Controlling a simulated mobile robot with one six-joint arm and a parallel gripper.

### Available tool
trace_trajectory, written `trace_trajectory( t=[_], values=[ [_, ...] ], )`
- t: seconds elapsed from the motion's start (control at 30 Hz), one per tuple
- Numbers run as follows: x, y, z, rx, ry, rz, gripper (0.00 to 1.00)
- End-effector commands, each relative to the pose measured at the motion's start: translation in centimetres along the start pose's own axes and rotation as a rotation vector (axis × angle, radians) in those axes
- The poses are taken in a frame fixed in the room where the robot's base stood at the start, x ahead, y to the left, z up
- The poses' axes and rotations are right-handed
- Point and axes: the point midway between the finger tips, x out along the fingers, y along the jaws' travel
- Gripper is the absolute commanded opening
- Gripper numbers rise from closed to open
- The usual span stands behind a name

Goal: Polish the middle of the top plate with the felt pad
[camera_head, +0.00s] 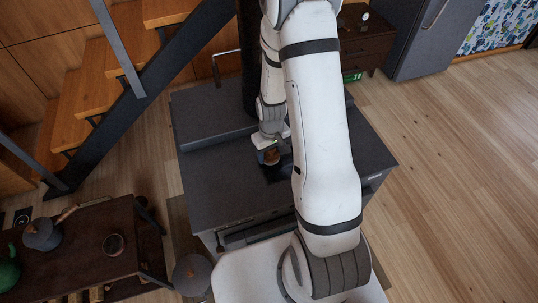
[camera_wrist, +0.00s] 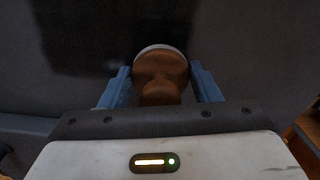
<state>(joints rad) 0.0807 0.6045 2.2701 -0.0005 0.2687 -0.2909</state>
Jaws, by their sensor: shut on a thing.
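The felt pad (camera_head: 271,157) has a brown wooden grip, and a pale felt rim shows at its far edge in the wrist view (camera_wrist: 160,49). My gripper (camera_wrist: 161,82) is shut on the brown grip, with one blue finger on each side. In the head view my gripper (camera_head: 268,146) is over the middle of the dark grey top plate (camera_head: 215,180) of the stove. A darker, blackish patch lies on the plate under and beside the pad; it also shows in the wrist view. I cannot tell whether the felt touches the plate. My arm hides the plate's right middle part.
A dark stovepipe (camera_head: 250,60) rises at the plate's back. At lower left a low brown table (camera_head: 85,262) holds a grey pot (camera_head: 42,234), a green kettle (camera_head: 8,270) and a small bowl (camera_head: 113,244). Wooden stairs (camera_head: 75,110) stand at left. The floor at right is clear.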

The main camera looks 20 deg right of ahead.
Motion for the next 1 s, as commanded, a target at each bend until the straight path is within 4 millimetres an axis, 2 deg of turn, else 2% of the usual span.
trace_trajectory(
  t=[0.03, 0.5, 1.0],
  values=[
    [-0.8, 0.0, -0.1, -0.001, 0.001, 0.000, 0.39],
    [-4.7, -0.1, -0.1, -0.004, 0.001, 0.000, 0.39],
    [-4.8, -0.2, -0.1, -0.005, 0.000, 0.000, 0.39]
  ],
)
